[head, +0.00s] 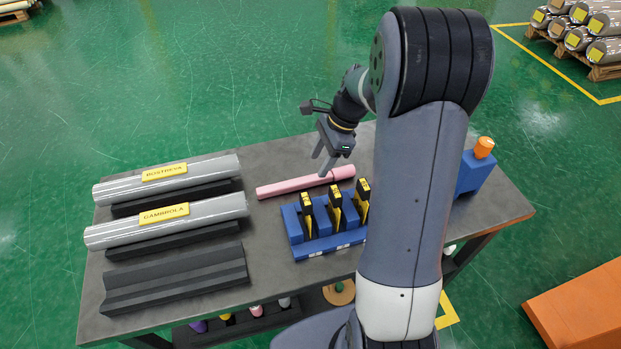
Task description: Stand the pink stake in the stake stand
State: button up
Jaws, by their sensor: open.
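The pink stake (292,186) lies flat on the dark table, left of my arm, with a slightly darker pink right end. My gripper (322,166) is open and empty, pointing down at the stake's right half. One fingertip overlaps the stake in the picture; I cannot tell if it touches. I cannot pick out the stake stand for certain. A blue rack (325,245) with slots stands in front of the stake and holds black-and-yellow tools (335,206); my arm hides its right end.
A blue block with an orange top (484,148) stands at right. Coloured ends (256,310) show beneath the table.

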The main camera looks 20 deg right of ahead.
aim_at(310, 178)
jog(key=shift+p+x, duration=0.3)
jog(key=shift+x, duration=2.45)
jog(key=shift+s+a, duration=0.1)
jog(key=shift+c, duration=0.3)
grip_shut()
